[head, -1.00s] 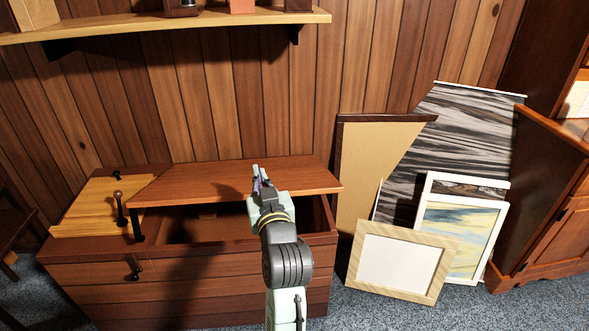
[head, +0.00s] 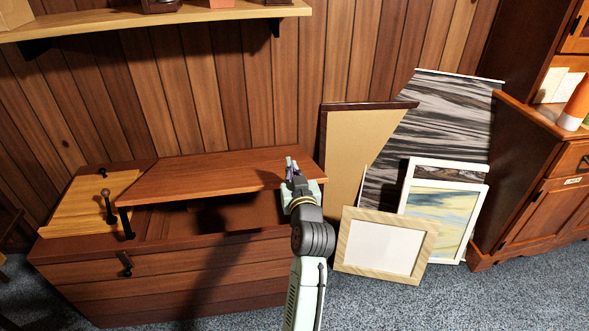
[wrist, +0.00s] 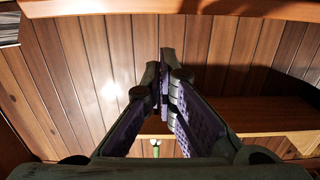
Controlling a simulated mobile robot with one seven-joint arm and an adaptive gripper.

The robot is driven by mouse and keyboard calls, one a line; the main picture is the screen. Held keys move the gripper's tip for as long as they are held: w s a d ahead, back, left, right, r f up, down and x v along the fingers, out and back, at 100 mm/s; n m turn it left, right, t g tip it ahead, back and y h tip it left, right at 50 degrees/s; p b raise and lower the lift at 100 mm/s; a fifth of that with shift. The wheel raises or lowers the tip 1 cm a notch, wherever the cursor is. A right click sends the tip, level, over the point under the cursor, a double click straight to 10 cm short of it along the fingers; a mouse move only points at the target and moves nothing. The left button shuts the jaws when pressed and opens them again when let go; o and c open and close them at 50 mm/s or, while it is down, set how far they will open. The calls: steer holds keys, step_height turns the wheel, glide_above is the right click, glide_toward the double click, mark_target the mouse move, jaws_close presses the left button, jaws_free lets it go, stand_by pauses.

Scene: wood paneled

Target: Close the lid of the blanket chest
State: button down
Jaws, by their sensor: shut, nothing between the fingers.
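The wooden blanket chest (head: 180,277) stands against the wall at the lower left in the head view. Its reddish-brown lid (head: 205,178) is raised at a slant, with the dark interior showing under its front edge. A dark support (head: 124,222) stands beneath the lid's left end. My gripper (head: 291,167) is at the right end of the lid, over its front edge in the picture; I cannot tell whether it touches. The wrist view shows its fingers (wrist: 165,72) together and empty. My arm hides part of the chest's right side.
A light wooden board (head: 85,205) with a dark knob lies on the chest's left top. Picture frames (head: 385,245) lean at the right, by a wooden cabinet (head: 540,215). A shelf (head: 150,20) hangs above. Carpet (head: 400,305) is clear in front of the frames.

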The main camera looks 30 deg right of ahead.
steer(key=shift+s+a+f, duration=0.1)
steer(key=shift+s+f, duration=0.15)
steer(key=shift+f, duration=0.35)
steer(key=shift+s+a+f, duration=0.1)
steer(key=shift+s+f, duration=0.15)
steer(key=shift+f, duration=0.3)
step_height(320, 180, down, 6)
steer(key=s+b, duration=0.2)
steer(key=b, duration=0.3)
steer(key=shift+s+a+f, duration=0.15)
steer(key=shift+a, duration=0.1)
